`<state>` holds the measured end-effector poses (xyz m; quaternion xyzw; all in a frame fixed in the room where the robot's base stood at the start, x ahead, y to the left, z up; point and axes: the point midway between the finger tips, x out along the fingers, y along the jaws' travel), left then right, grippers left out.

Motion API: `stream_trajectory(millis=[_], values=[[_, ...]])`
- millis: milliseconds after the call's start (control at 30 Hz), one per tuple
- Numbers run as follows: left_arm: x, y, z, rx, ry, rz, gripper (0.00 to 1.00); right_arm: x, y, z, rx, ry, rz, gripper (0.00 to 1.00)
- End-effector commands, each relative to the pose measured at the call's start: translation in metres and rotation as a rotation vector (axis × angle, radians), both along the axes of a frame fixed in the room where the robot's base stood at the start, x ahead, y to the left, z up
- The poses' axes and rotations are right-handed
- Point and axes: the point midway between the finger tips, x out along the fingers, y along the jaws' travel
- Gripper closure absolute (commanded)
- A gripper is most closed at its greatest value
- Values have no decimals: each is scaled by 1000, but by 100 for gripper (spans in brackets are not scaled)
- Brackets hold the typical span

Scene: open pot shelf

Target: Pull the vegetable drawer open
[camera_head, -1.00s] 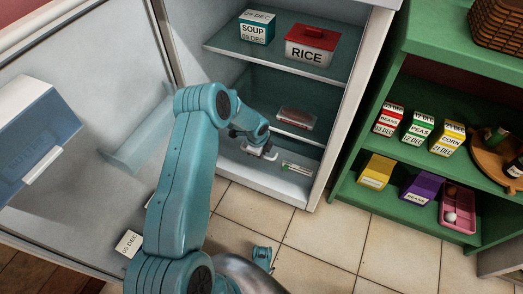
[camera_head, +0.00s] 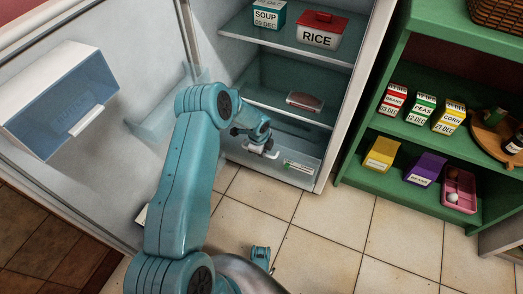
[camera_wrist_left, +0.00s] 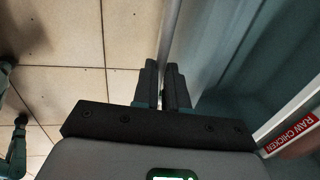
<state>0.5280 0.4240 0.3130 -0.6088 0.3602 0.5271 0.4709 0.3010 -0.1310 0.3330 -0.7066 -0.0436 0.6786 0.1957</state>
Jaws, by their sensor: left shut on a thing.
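The vegetable drawer (camera_head: 300,178) is the pale, see-through bin at the bottom of the open fridge, with a small green-marked label on its front. It stands a little out from the fridge. My left gripper (camera_head: 262,148) is at the white handle on the left part of the drawer front. In the left wrist view, the left gripper's dark fingers (camera_wrist_left: 168,88) are close together on a pale bar (camera_wrist_left: 172,40), the drawer handle. The fingers partly hide the handle. The drawer's contents cannot be made out. My right gripper is not in view.
A red-lidded rice box (camera_head: 318,30) and a soup box (camera_head: 268,16) stand on the upper fridge shelf. A packet (camera_head: 305,101) lies on the shelf above the drawer. The fridge door (camera_head: 140,90) is open at left. A green shelf (camera_head: 385,135) stands at right.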

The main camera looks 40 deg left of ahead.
Motion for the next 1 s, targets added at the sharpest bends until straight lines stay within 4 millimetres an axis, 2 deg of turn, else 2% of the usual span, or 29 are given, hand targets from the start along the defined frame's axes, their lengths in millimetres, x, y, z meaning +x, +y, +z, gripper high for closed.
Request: stream_trajectory(millis=[267, 300, 367, 633, 733, 867, 1000], values=[[4, 3, 2, 3, -3, 0, 100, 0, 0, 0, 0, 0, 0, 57], [4, 3, 2, 3, -3, 0, 81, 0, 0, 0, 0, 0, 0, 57], [4, 3, 2, 3, -3, 0, 62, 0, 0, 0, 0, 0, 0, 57], [3, 2, 2, 2, -3, 0, 62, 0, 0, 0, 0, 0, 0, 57], [2, 1, 8, 2, -4, 0, 62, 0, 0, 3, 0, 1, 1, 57], [-1, 0, 31, 3, -4, 0, 62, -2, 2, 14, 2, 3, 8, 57], [-8, -2, 69, 3, -4, 0, 62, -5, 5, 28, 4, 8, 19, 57]])
